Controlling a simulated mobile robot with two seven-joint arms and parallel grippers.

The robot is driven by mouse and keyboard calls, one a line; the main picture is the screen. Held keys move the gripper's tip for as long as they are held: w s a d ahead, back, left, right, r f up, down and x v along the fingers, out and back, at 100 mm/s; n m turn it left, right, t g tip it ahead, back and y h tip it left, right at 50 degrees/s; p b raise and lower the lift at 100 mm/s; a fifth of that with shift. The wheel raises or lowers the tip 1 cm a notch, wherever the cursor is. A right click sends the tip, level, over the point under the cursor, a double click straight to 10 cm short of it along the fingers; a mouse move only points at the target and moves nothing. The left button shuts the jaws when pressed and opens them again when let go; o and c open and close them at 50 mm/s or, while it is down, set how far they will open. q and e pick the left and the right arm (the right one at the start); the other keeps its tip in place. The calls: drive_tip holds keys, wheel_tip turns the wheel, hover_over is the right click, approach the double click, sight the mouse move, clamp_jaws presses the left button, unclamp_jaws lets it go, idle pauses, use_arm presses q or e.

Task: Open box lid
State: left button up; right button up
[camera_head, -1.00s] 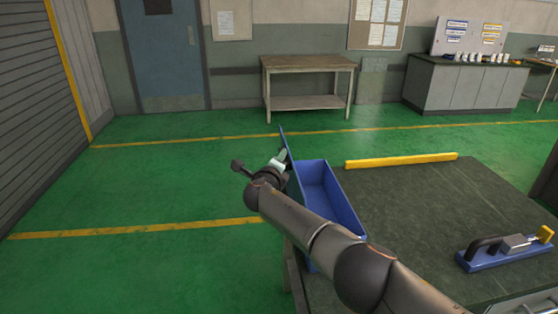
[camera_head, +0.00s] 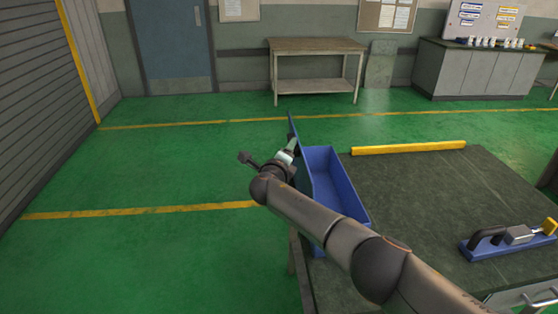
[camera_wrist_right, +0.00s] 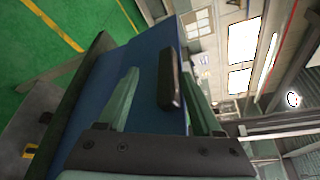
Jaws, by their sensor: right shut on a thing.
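A blue open-topped box (camera_head: 345,193) stands at the left edge of the dark worktable. Its blue lid (camera_head: 292,127) stands up, roughly upright, along the box's left side, and the box's inside is visible and looks empty. My right arm reaches across the table, and its gripper (camera_head: 290,152) is at the lid. In the right wrist view, the green-grey fingers of the right gripper (camera_wrist_right: 165,105) sit around the edge of the lid (camera_wrist_right: 100,85), by its dark handle (camera_wrist_right: 169,80). The exact contact is partly hidden. My left gripper is out of view.
A blue-based fixture (camera_head: 508,238) with a dark handle and yellow end sits at the table's right. A yellow bar (camera_head: 408,148) runs along the back edge of the worktable (camera_head: 430,195). Green floor left of the table is clear.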

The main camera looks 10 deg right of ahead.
drive_tip(key=p+v, duration=0.1)
drive_tip(key=v, duration=1)
drive_tip(key=shift+s, duration=0.1)
